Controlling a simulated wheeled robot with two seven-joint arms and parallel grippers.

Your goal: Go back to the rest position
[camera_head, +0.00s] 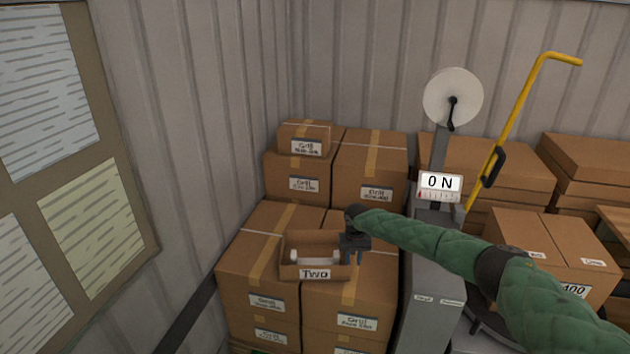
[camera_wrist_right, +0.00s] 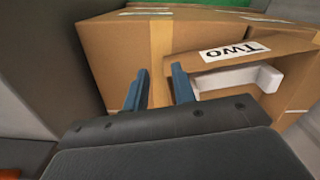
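My right gripper (camera_head: 354,256) is at the right side of a small open cardboard box (camera_head: 314,273) labelled "Two", which sits on stacked cartons. In the right wrist view the two blue fingers (camera_wrist_right: 160,92) stand apart with nothing between them, beside the "Two" box (camera_wrist_right: 292,62). A white part (camera_head: 310,257) lies inside that box, and it also shows in the right wrist view (camera_wrist_right: 238,80). Whether the fingers touch the box wall, I cannot tell. My right arm reaches in from the lower right. My left gripper is not in view.
Cardboard cartons (camera_head: 370,168) are stacked behind and below the small box. A grey stand with a white disc (camera_head: 453,97) and a "0 N" display (camera_head: 440,183) is to the right. A yellow bar (camera_head: 510,128) rises beside it. A corrugated wall (camera_head: 215,100) and a notice board (camera_head: 110,170) close the left.

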